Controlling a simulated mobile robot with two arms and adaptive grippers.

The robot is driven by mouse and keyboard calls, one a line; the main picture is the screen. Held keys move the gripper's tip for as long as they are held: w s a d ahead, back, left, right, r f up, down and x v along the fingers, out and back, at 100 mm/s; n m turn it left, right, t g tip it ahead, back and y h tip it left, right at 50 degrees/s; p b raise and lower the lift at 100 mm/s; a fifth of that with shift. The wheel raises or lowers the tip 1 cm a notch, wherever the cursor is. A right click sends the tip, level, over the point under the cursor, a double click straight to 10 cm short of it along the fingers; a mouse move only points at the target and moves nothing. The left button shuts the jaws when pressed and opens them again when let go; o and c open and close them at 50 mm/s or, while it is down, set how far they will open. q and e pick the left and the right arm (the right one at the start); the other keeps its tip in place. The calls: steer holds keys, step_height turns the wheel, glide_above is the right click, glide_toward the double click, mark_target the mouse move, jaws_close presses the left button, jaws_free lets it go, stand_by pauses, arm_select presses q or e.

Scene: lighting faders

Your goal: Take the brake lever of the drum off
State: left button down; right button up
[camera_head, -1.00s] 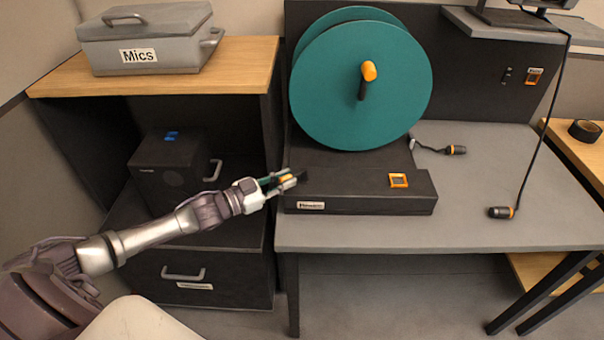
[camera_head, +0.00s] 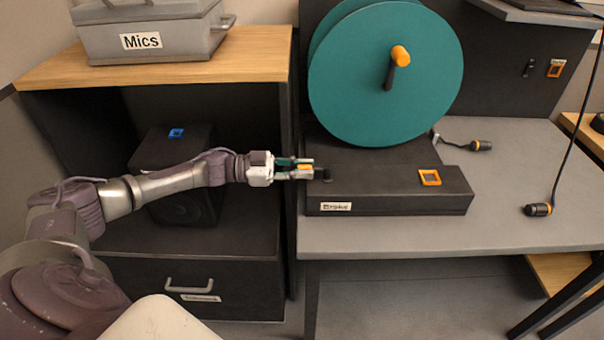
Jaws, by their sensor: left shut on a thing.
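The large teal drum (camera_head: 350,95) stands upright on a low black base (camera_head: 370,190) on the grey desk. A crank with an orange knob (camera_head: 401,56) sticks out from its face. My left gripper (camera_head: 306,170) comes in level from the left at the base's left end. It is shut on the brake lever (camera_head: 323,174), a small part with a black end and some orange between the fingers. The fingers hide most of the lever, and I cannot tell how it is turned. My right gripper is not in view.
An orange square frame (camera_head: 430,177) is on the base's right side. Cable connectors (camera_head: 481,146) and (camera_head: 538,210) are on the desk to the right. A black cabinet with a wooden top and a grey Mics case (camera_head: 190,38) stands at left.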

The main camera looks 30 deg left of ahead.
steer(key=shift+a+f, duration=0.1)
arm_select(q)
steer(key=c, duration=1.1)
jaws_free()
steer(key=shift+a, duration=0.1)
steer(key=v, duration=1.2)
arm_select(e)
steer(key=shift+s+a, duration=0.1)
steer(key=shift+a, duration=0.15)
arm_select(q)
steer(key=shift+w, duration=0.1)
